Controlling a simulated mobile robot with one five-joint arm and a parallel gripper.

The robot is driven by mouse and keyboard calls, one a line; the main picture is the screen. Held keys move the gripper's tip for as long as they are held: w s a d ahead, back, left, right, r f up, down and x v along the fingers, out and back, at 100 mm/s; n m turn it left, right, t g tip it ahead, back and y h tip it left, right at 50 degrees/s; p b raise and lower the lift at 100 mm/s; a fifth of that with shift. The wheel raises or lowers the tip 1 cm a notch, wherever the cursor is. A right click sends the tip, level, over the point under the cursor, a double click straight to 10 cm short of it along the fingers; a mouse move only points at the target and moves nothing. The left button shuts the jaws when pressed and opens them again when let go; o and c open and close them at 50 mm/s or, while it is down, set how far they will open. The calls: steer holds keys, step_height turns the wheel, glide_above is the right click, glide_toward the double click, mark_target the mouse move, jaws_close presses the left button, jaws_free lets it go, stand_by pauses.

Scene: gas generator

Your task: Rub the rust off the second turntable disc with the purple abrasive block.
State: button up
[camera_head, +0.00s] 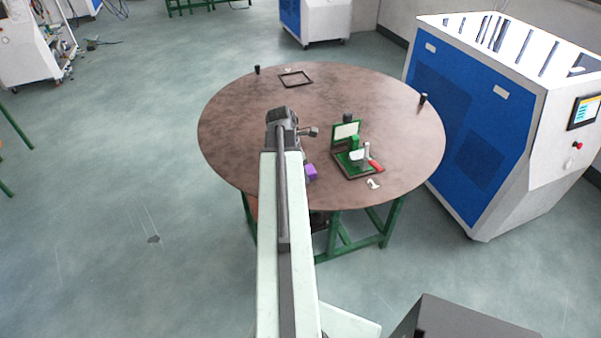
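A purple block (311,172) shows just right of my arm, near the front edge of a large round brown top with mottled, rust-like colouring (230,130). My arm partly hides the block's left side. I cannot tell whether this round top is the second turntable disc; no separate disc stands out. My gripper (311,132) is at the far end of my arm, over the middle of the round top and beyond the purple block. Its fingers are too small and hidden to tell whether they are open or shut. I see nothing clearly held in it.
A green fixture (347,133) with a red-handled clamp (373,164) stands right of my arm. A small pale piece (374,184) lies in front of it. A dark square frame (296,79) lies at the back. Black pegs (257,70) (423,99) stand near the rim. A blue-white machine (500,120) is close on the right.

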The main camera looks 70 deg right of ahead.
steer(key=shift+r+p, duration=2.75)
steer(key=shift+r, duration=0.2)
step_height(320, 180, up, 3)
steer(key=p, duration=0.3)
steer(key=shift+r, duration=0.1)
